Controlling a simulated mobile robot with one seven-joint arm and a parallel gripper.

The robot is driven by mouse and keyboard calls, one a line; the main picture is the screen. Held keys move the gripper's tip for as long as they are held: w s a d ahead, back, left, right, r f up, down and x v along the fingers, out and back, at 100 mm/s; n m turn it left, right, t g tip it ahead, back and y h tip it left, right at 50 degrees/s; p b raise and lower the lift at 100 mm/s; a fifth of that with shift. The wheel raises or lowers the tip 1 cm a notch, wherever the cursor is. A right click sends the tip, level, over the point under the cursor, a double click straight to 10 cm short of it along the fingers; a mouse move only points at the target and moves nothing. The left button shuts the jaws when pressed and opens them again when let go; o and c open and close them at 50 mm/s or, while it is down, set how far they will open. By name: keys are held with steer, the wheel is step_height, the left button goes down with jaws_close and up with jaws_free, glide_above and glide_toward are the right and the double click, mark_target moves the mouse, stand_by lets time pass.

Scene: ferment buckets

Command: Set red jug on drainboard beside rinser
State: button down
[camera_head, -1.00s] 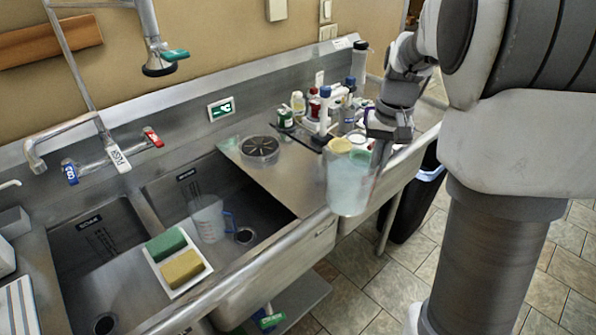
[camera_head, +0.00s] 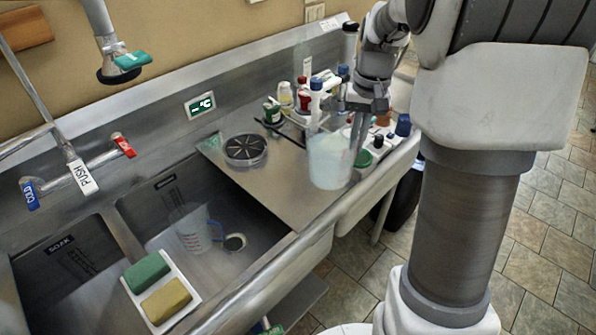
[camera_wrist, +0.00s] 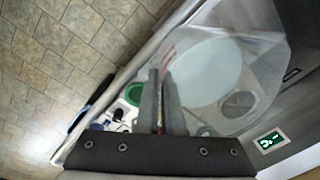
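A clear jug with pale, milky contents (camera_head: 329,160) hangs upright from my gripper (camera_head: 358,140). It also shows in the wrist view (camera_wrist: 235,75), with red marks on its wall. My gripper (camera_wrist: 160,80) is shut on its handle, with a thin reddish strip between the fingers. The jug is over the front right part of the steel drainboard (camera_head: 270,190); I cannot tell whether its base touches. The round dark rinser (camera_head: 246,150) is set in the drainboard, left of the jug and apart from it.
A clear jug with a blue handle (camera_head: 190,232) stands in the right sink basin. A white tray (camera_head: 190,291) holds green and yellow sponges. Several bottles (camera_head: 303,95) crowd the counter behind and right of the held jug. The drainboard between rinser and jug is bare.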

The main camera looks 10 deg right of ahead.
steer(key=w+a+f, duration=0.7)
steer(key=w+f, duration=0.1)
steer(key=f, duration=0.2)
steer(key=shift+w+f+p, duration=0.25)
steer(key=shift+w+p, duration=0.05)
steer(key=shift+p, duration=0.1)
steer(key=shift+f, duration=0.15)
steer(key=c, duration=1.5)
jaws_free()
steer(key=shift+f, duration=0.1)
steer(key=o, duration=0.5)
steer(key=shift+c, duration=0.2)
